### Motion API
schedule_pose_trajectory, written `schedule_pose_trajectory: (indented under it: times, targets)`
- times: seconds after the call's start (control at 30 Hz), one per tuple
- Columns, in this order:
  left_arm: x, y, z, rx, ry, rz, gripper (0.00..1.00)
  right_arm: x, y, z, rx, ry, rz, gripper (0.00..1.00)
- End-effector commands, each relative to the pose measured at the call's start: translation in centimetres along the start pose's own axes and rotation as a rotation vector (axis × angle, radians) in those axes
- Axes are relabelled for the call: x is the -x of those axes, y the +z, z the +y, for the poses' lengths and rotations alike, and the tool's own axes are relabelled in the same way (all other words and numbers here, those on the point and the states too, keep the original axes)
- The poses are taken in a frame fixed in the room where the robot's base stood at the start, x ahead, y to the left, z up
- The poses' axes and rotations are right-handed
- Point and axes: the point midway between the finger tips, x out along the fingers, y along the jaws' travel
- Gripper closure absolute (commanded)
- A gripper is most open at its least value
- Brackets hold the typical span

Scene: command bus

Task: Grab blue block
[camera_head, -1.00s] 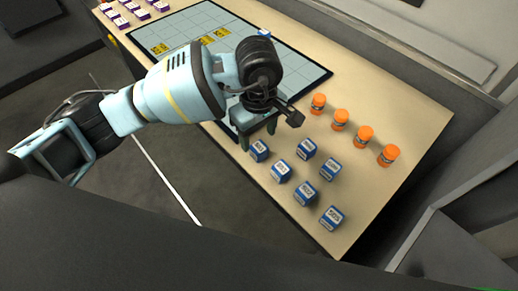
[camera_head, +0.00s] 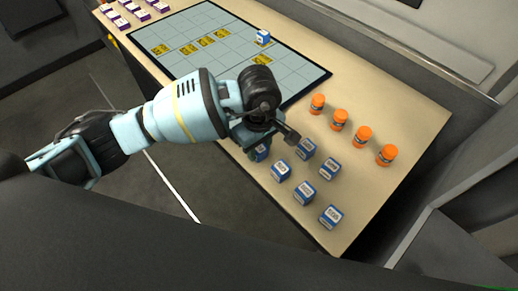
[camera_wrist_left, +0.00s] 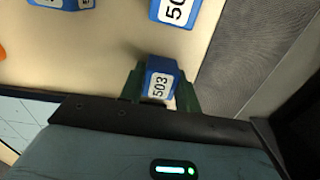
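Several blue blocks with white number labels stand on the near right part of the table, such as one (camera_head: 281,170) and another (camera_head: 331,216). My left gripper (camera_head: 257,149) is down at the nearest-left block (camera_head: 262,153), which it partly hides. In the left wrist view this block, labelled 503 (camera_wrist_left: 160,82), sits between the two dark green fingers of the left gripper (camera_wrist_left: 163,88). The fingers lie close along both sides; whether they press on it I cannot tell. Another blue block (camera_head: 263,37) stands on the gridded board. My right gripper is not in view.
Several orange bottles (camera_head: 340,120) stand in a row right of the blocks. The gridded board (camera_head: 290,72) with yellow tiles (camera_head: 206,41) covers the table's middle. Purple-and-white blocks (camera_head: 141,14) stand at the far left. The table's right corner is bare.

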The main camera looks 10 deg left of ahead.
Motion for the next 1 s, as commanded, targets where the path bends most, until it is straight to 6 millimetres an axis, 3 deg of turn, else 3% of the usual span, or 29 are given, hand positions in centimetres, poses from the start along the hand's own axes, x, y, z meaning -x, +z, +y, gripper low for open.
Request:
schedule_pose_trajectory:
  times: [0.03, 0.13, 0.53, 0.73, 1.0]
  targets:
    - [0.0, 0.0, 0.0, 0.0, 0.0, 0.0, 0.77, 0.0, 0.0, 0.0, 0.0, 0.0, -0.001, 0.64]
    - [0.0, 0.0, 0.0, 0.0, 0.0, 0.0, 0.9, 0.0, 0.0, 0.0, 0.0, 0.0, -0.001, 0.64]
    - [0.7, -0.1, 0.0, 0.0, 0.001, 0.001, 0.9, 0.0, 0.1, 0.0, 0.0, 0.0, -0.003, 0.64]
    - [3.4, -0.1, 0.1, -0.001, 0.004, 0.003, 0.9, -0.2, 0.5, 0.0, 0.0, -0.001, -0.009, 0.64]
    - [3.9, 0.2, -5.5, -0.001, -0.001, 0.002, 0.9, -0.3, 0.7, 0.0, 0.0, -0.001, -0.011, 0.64]
